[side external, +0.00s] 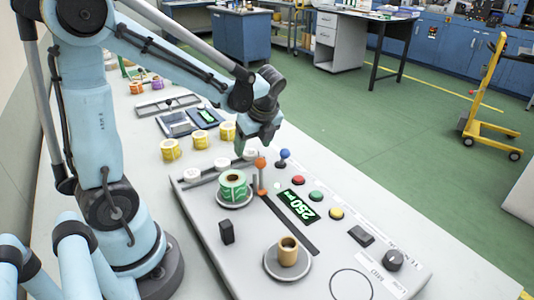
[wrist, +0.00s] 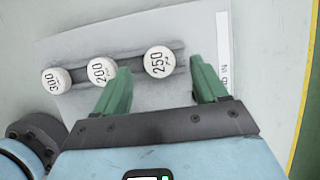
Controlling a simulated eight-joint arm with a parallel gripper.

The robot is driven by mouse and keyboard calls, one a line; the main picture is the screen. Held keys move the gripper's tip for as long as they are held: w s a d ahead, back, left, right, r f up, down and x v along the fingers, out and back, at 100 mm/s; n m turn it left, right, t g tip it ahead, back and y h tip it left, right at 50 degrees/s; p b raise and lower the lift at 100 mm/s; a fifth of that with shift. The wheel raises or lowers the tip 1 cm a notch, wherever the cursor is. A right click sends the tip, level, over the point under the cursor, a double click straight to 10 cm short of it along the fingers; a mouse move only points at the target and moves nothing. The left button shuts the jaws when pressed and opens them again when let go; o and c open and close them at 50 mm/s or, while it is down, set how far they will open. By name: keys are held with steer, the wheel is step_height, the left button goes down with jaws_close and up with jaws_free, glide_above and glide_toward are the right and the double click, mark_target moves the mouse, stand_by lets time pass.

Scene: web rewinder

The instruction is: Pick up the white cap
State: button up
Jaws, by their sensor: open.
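Three round white caps sit in a row on a grey strip in the wrist view: one marked 250 (wrist: 159,61), one marked 200 (wrist: 102,71) and one marked 300 (wrist: 56,81). In the side view the row shows as small white caps (side external: 221,163) at the back edge of the machine. My gripper (wrist: 160,65) is open, its two green fingers apart, with nothing held. In the wrist view the 250 cap appears between the fingertips; the height gap cannot be told. In the side view my gripper (side external: 263,140) is above the row's right end, its fingertips hard to make out.
The grey machine (side external: 205,205) carries a green roll (side external: 233,186), an orange-topped post (side external: 261,163), a brown core (side external: 288,250), coloured buttons and a 250 display (side external: 297,206). Yellow rolls (side external: 170,149) and trays stand behind. A black block (side external: 226,231) stands at the front left.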

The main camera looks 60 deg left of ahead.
mark_target(250, 156)
steer(key=shift+x, duration=1.4)
steer(key=c, duration=1.1)
